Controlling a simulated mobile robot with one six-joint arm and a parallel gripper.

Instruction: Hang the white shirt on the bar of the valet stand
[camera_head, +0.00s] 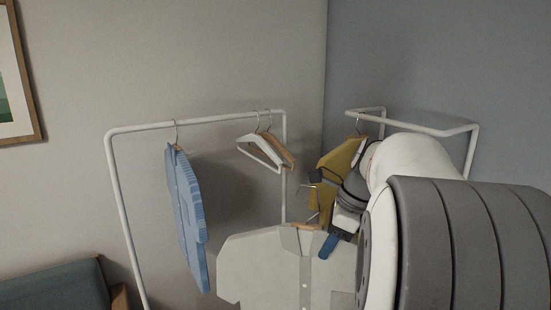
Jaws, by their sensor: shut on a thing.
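The white shirt (275,264) hangs on a wooden hanger (305,226) at the lower middle of the view, in front of the racks. My gripper (325,232) is at the collar and hanger, shut on the white shirt's hanger; the exact grip is partly hidden by my arm. The shirt is clear of both bars. A white stand with a bar (415,127) is at the right, behind my arm; a mustard garment (335,165) hangs at its left end. Another white rack (215,120) stands at the left. I cannot tell for certain which is the valet stand.
A blue shirt (184,210) and empty hangers, one white (262,152) and one wooden (284,155), hang on the left rack. A dark green chair (55,287) is at lower left. My arm hides much of the right stand.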

